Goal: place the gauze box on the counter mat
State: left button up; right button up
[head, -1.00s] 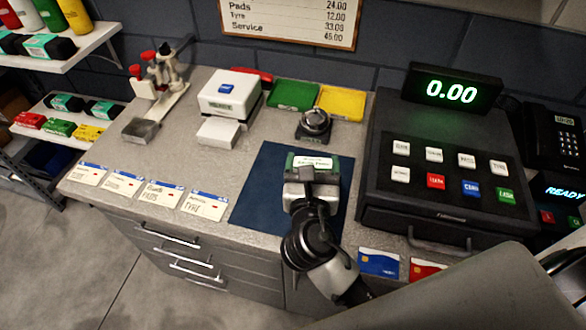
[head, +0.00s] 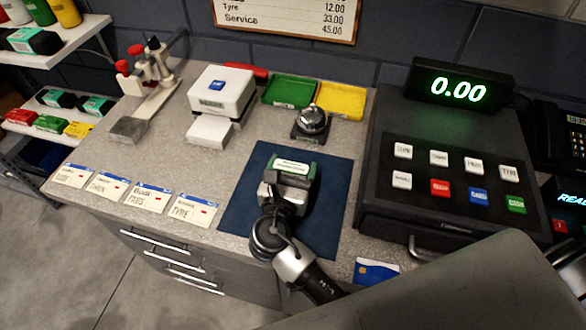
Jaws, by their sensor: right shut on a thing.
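The gauze box (head: 294,166), dark green with a white label, is over the blue counter mat (head: 333,190). My right gripper (head: 286,190) is shut on the box from its near side. The box appears around the mat's middle, inside its edges in the picture. I cannot tell whether its underside touches the mat. The gripper and wrist hide the near side of the box and part of the mat. My left gripper is not in view.
A cash register (head: 440,165) stands close right of the mat. A bell (head: 311,122), green tray (head: 290,91) and yellow tray (head: 341,100) lie behind it. A white printer (head: 222,92) is at back left. Price cards (head: 146,198) line the front left.

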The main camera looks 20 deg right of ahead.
jog(key=shift+f, duration=0.2)
jog(key=shift+s, duration=0.1)
jog(key=o, duration=0.4)
jog(key=shift+f, duration=0.1)
jog(key=o, duration=0.5)
jog(key=shift+s+a, duration=0.2)
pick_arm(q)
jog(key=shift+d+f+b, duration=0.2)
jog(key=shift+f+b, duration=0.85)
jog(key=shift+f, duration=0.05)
pick_arm(e)
jog(key=v, duration=1.1)
jog(key=shift+s+a+r, duration=0.15)
jog(key=shift+r, duration=0.05)
